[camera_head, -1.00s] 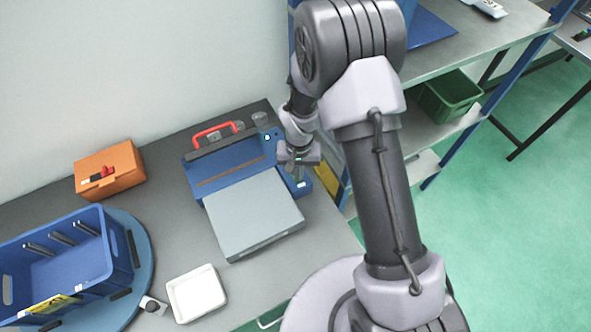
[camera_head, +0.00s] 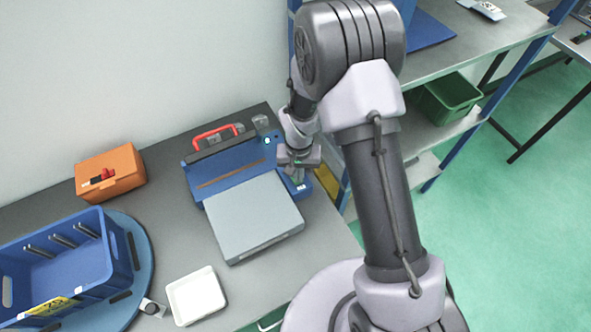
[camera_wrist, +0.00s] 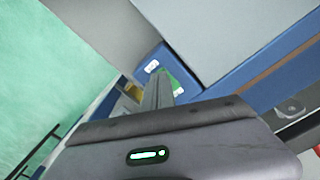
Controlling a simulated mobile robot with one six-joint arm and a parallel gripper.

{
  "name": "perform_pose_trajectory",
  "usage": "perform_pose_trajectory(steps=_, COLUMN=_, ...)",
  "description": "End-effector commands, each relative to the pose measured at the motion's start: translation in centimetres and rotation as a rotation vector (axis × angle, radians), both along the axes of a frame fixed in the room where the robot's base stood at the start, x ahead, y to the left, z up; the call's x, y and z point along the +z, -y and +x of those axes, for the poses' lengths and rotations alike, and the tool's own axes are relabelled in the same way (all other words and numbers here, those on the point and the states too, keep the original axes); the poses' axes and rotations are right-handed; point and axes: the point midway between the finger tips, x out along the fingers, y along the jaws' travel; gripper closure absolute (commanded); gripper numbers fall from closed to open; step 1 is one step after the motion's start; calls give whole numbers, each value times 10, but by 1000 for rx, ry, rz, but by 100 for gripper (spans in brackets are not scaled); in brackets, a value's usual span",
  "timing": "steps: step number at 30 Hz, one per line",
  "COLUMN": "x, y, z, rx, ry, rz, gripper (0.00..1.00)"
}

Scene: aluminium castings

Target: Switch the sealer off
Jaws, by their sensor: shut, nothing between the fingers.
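The sealer (camera_head: 225,166) is a blue machine with a red handle (camera_head: 214,131) and a grey plate (camera_head: 252,218) in front. It stands on the grey bench against the wall. My gripper (camera_head: 297,179) is shut and empty, pointing down over the blue panel at the sealer's right end. In the wrist view the fingers (camera_wrist: 160,88) reach toward that panel (camera_wrist: 148,54). A small white-marked part (camera_wrist: 152,66) and a green patch (camera_wrist: 173,77) show beside the fingertips. The fingers partly hide the panel, and I cannot tell whether they touch it or how the switch is set.
An orange box (camera_head: 122,160) with a red and black part stands at the back left. A blue crate (camera_head: 121,240) sits on a round blue base at the left. A white tray (camera_head: 181,306) lies in front. A shelf rack (camera_head: 480,52) stands close on the right.

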Motion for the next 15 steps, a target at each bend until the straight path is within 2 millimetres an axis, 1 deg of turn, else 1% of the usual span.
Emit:
perform_pose_trajectory(steps=1, x=-36, y=0, z=0, rx=0, ry=0, rz=0, gripper=100)
perform_pose_trajectory(steps=2, x=-36, y=0, z=0, rx=0, ry=0, rz=0, gripper=100)
perform_pose_trajectory(steps=5, x=-32, y=0, z=0, rx=0, ry=0, rz=0, gripper=100)
perform_pose_trajectory(steps=7, x=-25, y=0, z=0, rx=0, ry=0, rz=0, gripper=100)
perform_pose_trajectory(steps=15, x=6, y=0, z=0, rx=1, ry=1, rz=0, gripper=100)
